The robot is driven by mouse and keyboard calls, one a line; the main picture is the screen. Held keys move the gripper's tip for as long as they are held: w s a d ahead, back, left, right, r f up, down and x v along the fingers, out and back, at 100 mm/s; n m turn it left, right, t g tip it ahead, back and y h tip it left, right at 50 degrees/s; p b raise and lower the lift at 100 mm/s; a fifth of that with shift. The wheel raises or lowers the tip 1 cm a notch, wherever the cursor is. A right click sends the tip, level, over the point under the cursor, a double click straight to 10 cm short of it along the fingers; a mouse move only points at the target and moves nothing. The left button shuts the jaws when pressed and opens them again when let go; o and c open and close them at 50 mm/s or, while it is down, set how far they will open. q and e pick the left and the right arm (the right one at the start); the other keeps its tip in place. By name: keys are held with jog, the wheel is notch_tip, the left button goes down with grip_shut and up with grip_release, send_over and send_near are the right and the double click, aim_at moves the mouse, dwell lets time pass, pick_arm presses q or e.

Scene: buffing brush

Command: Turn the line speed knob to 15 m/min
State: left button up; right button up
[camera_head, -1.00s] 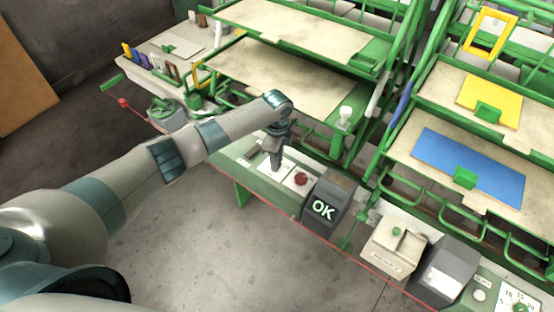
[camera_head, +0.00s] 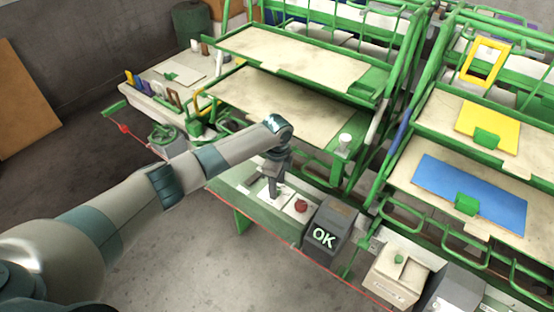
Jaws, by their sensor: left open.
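My left gripper (camera_head: 273,188) reaches in from the left and points down over a pale plate (camera_head: 250,190) on the green console rail. The gripper is open; its narrow fingers partly hide what lies under it, and I cannot tell whether it touches anything. A red knob (camera_head: 300,206) sits on the neighbouring white plate, just right of the gripper and apart from it. No speed scale can be read in the current view. My right gripper is not in view.
A dark box reading OK (camera_head: 323,237) stands right of the red knob. A beige box with a green knob (camera_head: 398,259) is farther right. Green racks with trays (camera_head: 290,45) rise behind the rail; one holds a blue panel (camera_head: 470,190). The floor (camera_head: 230,275) in front is clear.

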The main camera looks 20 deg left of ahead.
pick_arm(q)
notch_tip(320, 180, up, 16)
jog(key=b, duration=0.4)
dwell(0.5)
